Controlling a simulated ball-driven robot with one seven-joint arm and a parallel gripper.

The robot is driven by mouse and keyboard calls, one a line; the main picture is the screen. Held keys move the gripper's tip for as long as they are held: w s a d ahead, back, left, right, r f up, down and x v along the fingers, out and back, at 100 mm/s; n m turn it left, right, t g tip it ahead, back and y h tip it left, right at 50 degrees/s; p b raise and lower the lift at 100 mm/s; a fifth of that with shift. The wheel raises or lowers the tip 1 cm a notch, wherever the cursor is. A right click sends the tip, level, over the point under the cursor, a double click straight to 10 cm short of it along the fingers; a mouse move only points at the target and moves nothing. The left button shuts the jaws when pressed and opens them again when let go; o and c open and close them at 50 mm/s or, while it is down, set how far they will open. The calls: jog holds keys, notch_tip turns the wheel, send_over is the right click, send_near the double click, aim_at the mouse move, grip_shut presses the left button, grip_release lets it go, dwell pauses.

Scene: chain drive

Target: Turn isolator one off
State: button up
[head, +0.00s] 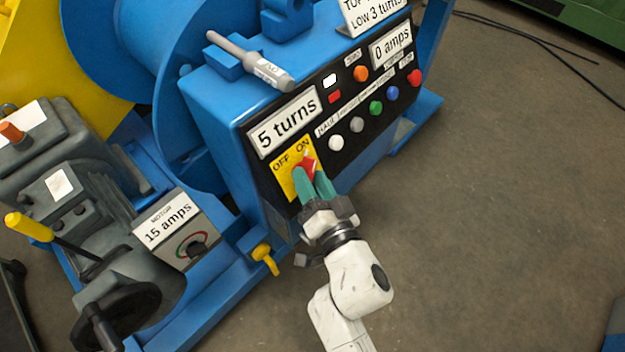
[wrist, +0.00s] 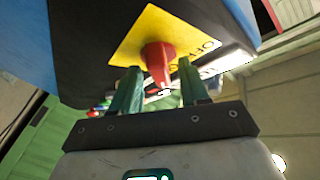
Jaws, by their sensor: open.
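A red isolator knob (head: 309,165) sits on a yellow plate (head: 281,173) marked OFF and ON, on the front of the blue control box. Its upper end leans towards the ON word. My gripper (head: 312,184) is at the knob with its green fingers apart. In the wrist view the knob (wrist: 158,54) shows between the two open fingers (wrist: 160,68), one on each side, with gaps visible. The fingers hide the lower part of the plate in the head view. I see no number on this isolator.
Push buttons, such as a white one (head: 336,143) and a green one (head: 376,108), line the black panel right of the plate. A grey tool (head: 250,60) lies on top of the box. A motor box (head: 178,230) stands left. Bare floor (head: 490,200) is free to the right.

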jog(key=shift+c, duration=0.4)
grip_shut()
